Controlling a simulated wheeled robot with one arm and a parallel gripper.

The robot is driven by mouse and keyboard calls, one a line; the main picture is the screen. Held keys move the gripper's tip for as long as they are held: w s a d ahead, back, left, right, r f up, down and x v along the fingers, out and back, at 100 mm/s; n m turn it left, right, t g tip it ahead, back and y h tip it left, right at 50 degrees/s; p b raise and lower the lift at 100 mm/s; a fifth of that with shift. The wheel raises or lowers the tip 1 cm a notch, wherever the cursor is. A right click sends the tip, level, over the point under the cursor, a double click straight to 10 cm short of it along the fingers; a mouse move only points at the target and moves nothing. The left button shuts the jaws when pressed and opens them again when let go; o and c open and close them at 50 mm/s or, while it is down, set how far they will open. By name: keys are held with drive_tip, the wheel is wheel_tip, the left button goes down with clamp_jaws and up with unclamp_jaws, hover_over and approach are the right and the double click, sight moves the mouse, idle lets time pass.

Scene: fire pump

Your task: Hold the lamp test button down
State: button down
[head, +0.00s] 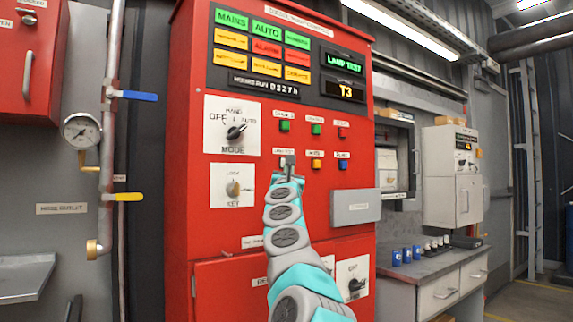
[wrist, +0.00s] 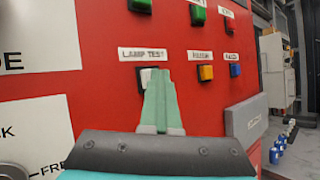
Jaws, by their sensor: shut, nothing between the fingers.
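The lamp test button (wrist: 145,78) is a white square button under the "LAMP TEST" label on the red panel (wrist: 100,100). In the wrist view its upper part shows behind my fingertips, which hide the rest. My gripper (wrist: 158,72) is shut and empty, its tips over the button and seemingly against it. In the head view my gripper (head: 289,158) reaches up to the same spot on the panel. The display (head: 345,63) at the upper right of the panel reads "LAMP TEST", with "T3" below it. The indicator tiles (head: 266,48) above are lit green, red and yellow.
An amber button (wrist: 205,73) and a blue button (wrist: 235,70) sit close on the right. Green buttons (head: 285,126) are above. A grey box (head: 356,207) juts from the panel at lower right. The mode switch (head: 235,131) is at left.

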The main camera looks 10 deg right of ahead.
drive_tip(key=shift+s+f, duration=0.1)
drive_tip(key=shift+s+d+b, duration=0.4)
drive_tip(key=shift+s+b, duration=0.35)
drive_tip(key=shift+b, duration=0.1)
drive_tip(key=shift+s, duration=0.1)
drive_tip(key=s+b, duration=0.1)
drive_tip(key=s+d+b, duration=0.1)
drive_tip(key=s, duration=0.1)
drive_tip(key=s+d+b, duration=0.1)
drive_tip(key=shift+s+d, duration=0.1)
drive_tip(key=shift+s, duration=0.05)
idle(0.4)
